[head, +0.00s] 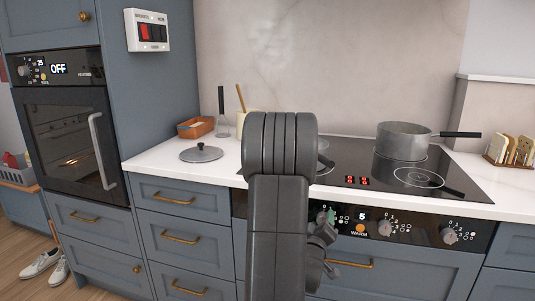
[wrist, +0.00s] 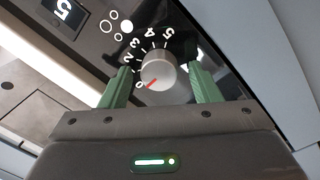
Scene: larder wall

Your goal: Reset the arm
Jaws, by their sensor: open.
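My gripper (wrist: 160,88) is open in the wrist view. Its two green fingers stand on either side of a grey round knob (wrist: 158,70), with gaps visible, so it does not look gripped. The knob's red mark points at the 0 end of its printed scale. In the head view my arm rises in the middle and covers part of the hob front. My gripper (head: 326,218) shows small at its right side, by the control panel (head: 408,230). The leftmost knob is mostly hidden there.
A grey pot (head: 402,142) stands on the black hob (head: 345,152). A toast rack (head: 511,150) stands at right. The panel display (head: 362,215) reads 5.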

